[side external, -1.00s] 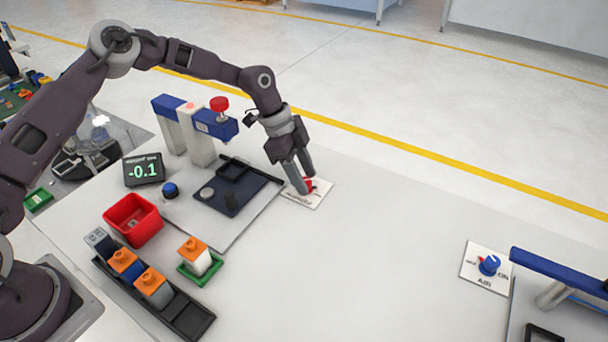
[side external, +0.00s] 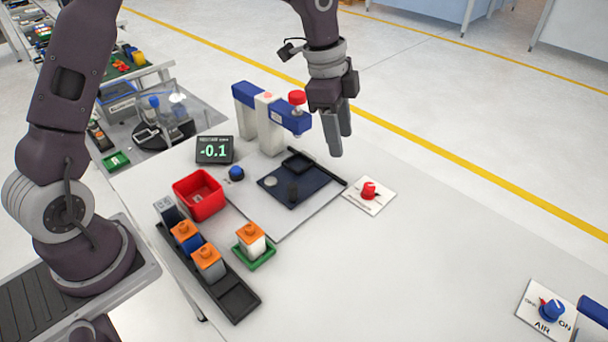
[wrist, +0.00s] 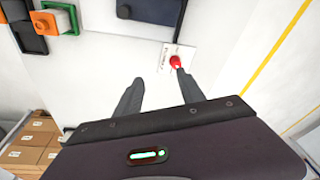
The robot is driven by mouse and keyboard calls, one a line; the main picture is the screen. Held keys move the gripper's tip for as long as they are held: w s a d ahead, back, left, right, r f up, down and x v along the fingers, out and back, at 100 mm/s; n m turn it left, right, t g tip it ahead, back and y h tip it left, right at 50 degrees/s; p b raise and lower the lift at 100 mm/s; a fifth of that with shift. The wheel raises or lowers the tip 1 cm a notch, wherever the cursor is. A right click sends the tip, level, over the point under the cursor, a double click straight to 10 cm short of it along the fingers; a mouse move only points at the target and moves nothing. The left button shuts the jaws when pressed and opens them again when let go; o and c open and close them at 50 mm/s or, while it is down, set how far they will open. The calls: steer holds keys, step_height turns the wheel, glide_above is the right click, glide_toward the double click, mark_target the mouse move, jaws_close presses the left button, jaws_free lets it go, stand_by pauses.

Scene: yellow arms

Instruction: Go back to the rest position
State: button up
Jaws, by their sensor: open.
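My gripper (side external: 338,140) is open and empty, pointing down and held above the table near the red knob (side external: 369,189) on its white plate. In the wrist view my gripper's two fingers (wrist: 158,92) stand apart with nothing between them. The red knob also shows in the wrist view (wrist: 176,61), just beyond the right fingertip and apart from it. A dark fixture plate (side external: 312,193) lies left of the knob, in front of a blue and white press (side external: 245,95) with a red top button.
A red bin (side external: 200,208), a black rack (side external: 235,300) with orange-capped blocks, and a green tray (side external: 262,258) holding one block stand at the left. A display (side external: 214,150) reads -0.1. A blue AIR knob (side external: 551,310) is at the lower right. The table's middle right is clear.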

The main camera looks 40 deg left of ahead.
steer(key=s+a+r+n+t+y, duration=0.1)
steer(key=s+a+r+n, duration=0.15)
steer(key=s+r, duration=0.35)
steer(key=s+a+r+n+t+y, duration=0.15)
steer(key=s+r+n, duration=0.25)
steer(key=s, duration=0.5)
steer(key=s+a+n+t, duration=0.1)
steer(key=s+n, duration=0.5)
steer(key=s, duration=0.8)
steer(key=shift+s+a+n+h, duration=0.25)
steer(key=shift+a+n+h, duration=0.1)
steer(key=shift+a, duration=0.4)
steer(key=shift+r+t, duration=0.1)
steer(key=shift+t, duration=0.15)
